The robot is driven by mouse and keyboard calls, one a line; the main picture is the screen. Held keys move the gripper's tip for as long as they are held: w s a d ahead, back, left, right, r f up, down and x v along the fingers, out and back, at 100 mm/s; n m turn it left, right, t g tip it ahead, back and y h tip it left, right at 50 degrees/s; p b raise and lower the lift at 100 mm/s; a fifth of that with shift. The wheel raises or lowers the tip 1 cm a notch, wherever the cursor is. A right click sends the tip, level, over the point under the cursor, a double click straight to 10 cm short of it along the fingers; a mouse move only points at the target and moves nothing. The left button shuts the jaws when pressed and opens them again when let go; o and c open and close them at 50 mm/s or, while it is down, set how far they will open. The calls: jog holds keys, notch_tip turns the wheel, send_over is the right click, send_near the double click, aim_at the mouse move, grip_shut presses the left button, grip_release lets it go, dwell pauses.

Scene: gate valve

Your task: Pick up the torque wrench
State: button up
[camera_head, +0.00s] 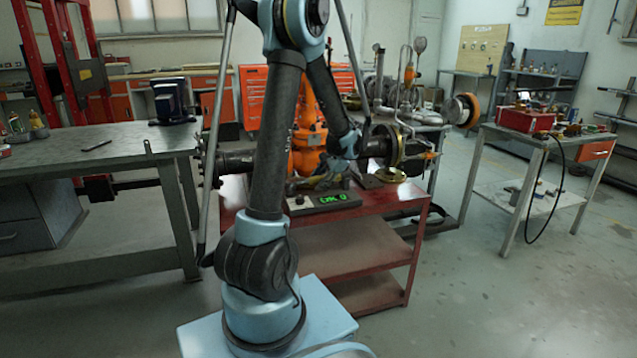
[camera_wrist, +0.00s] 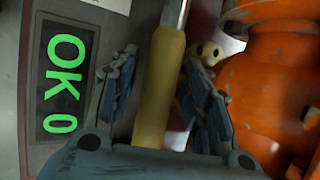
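In the wrist view, a tool with a yellow handle (camera_wrist: 160,88) and a shiny metal shaft, which looks like the torque wrench, runs up the middle of the picture. My gripper (camera_wrist: 160,82) has one finger on each side of this handle. The left finger stands apart from the handle with a visible gap; the right finger is close to it, and I cannot tell if it touches. The gripper looks open around the handle. In the head view, my gripper and the wrench are small and unclear behind my arm, above the red cart (camera_head: 395,203).
A box with a green-lit display (camera_head: 322,201) is close left of the handle in the wrist view (camera_wrist: 62,80). The orange valve body (camera_wrist: 278,85) is close on the right. A grey workbench (camera_head: 80,145) stands left, another table (camera_head: 540,140) right.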

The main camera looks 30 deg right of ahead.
grip_shut()
jog(key=shift+r, duration=0.1)
